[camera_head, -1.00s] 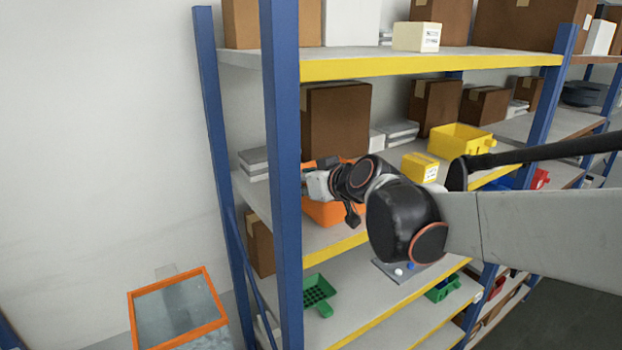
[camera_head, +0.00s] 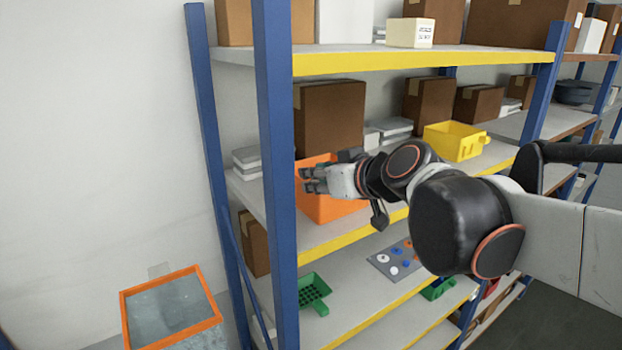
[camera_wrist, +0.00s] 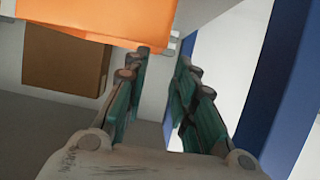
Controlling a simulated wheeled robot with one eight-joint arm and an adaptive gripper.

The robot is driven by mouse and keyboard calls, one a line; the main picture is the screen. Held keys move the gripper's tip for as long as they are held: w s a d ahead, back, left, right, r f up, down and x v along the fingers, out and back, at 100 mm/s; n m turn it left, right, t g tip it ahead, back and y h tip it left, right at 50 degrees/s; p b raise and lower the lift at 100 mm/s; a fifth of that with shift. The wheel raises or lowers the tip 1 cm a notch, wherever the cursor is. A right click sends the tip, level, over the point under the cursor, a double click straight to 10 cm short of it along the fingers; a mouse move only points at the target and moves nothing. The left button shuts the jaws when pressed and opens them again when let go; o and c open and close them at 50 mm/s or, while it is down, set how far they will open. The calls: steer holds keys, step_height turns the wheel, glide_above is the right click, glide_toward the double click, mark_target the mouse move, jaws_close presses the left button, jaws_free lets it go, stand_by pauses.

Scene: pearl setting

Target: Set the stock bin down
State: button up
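The orange stock bin (camera_head: 336,210) appears to rest upright on the middle shelf (camera_head: 316,236), just right of the blue front post. My gripper (camera_head: 312,180) is in front of it in the head view and hides part of its upper side. In the wrist view, the bin (camera_wrist: 100,18) fills the upper left, beyond the fingertips. My gripper (camera_wrist: 163,62) shows two green-padded fingers spread apart with nothing between them. The fingers look clear of the bin, though the exact gap is hard to judge.
Blue posts (camera_head: 276,170) stand close to my gripper. Brown cartons (camera_head: 330,118) and a yellow bin (camera_head: 455,140) share the middle shelf. A green tray (camera_head: 313,292) and a board with discs (camera_head: 397,258) lie below. An orange-rimmed clear container (camera_head: 171,308) stands lower left.

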steer(key=s+d+f+m+g+h, duration=0.2)
steer(key=s+d+f+m+h, duration=0.1)
steer(key=s+d+f, duration=0.5)
steer(key=s+d+f+m+g+h, duration=0.2)
steer(key=s+d+f, duration=0.7)
steer(key=s, duration=0.5)
steer(key=shift+s+d+f+m+h, duration=0.15)
steer(key=shift+d+m+h, duration=0.65)
steer(key=shift+d+h, duration=0.3)
steer(key=shift+f, duration=0.15)
